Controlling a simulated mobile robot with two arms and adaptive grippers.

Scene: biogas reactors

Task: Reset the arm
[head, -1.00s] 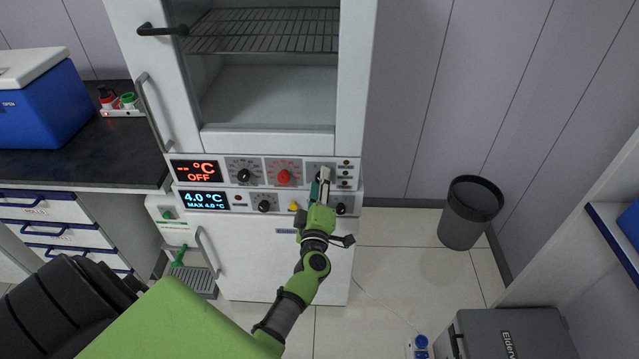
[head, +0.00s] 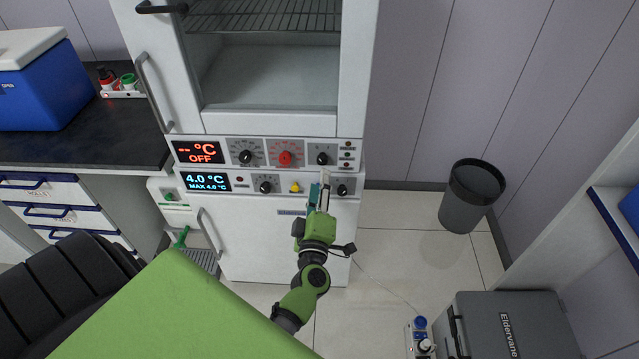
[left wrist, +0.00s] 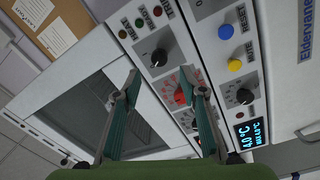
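My left gripper (head: 322,192) is in front of the control panels of a white cabinet (head: 290,262). In the left wrist view its two teal fingers (left wrist: 162,88) are spread apart with nothing between them. The red knob (left wrist: 186,94) shows behind the fingers, and a black knob (left wrist: 158,56) shows beyond them. In the head view the upper panel reads OFF on its red display (head: 198,152), and the lower panel's blue display (head: 206,181) reads 4.0 °C. My right gripper is not in view.
A yellow knob (head: 295,187) is on the lower panel. A dark counter (head: 100,150) with a blue cooler (head: 45,85) is at the left. A grey bin (head: 470,195) stands by the wall, and a grey case (head: 510,325) is at the lower right. Floor between them is mostly clear.

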